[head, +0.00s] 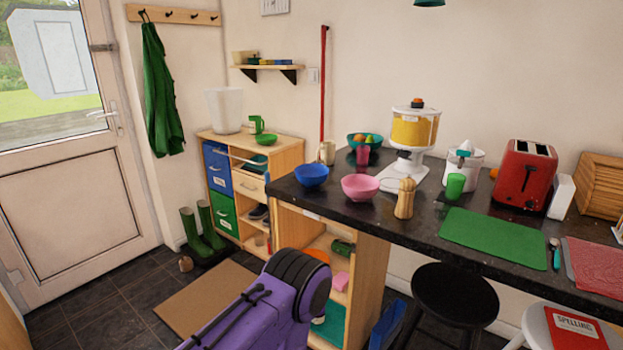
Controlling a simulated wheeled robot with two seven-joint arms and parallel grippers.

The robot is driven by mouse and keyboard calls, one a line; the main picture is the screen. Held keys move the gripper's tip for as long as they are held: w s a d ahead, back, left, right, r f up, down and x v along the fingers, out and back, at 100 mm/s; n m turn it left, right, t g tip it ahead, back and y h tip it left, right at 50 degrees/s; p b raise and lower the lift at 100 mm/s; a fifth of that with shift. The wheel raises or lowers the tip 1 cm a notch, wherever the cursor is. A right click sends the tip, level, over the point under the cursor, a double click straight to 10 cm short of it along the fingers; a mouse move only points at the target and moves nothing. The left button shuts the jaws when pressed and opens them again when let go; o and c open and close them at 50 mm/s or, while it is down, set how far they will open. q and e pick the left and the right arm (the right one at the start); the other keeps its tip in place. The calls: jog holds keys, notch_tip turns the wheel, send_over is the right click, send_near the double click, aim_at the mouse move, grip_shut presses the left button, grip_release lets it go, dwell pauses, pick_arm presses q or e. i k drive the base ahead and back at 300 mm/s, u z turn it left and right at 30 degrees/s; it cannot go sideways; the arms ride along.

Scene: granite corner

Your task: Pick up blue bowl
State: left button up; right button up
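The blue bowl (311,176) sits upright on the left end of the dark granite counter (420,212), close to its left edge. It looks empty from here. A pink bowl (360,187) stands just to its right and a little nearer to me. A purple arm link of mine with a dark joint rises at the bottom middle, below and in front of the counter. Neither of my grippers shows in the head view, so nothing tells whether they are open or shut.
Near the blue bowl stand a beige mug (327,152), a dark pink cup (363,155), a teal fruit bowl (374,139) and a wooden holder with sticks (405,199). A black stool (452,302) stands before the counter. A brown mat (205,298) lies on the floor.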

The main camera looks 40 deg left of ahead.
aim_at(310, 175)
jog(key=u, duration=2.25)
jog(key=i, duration=1.4)
jog(key=z, duration=1.95)
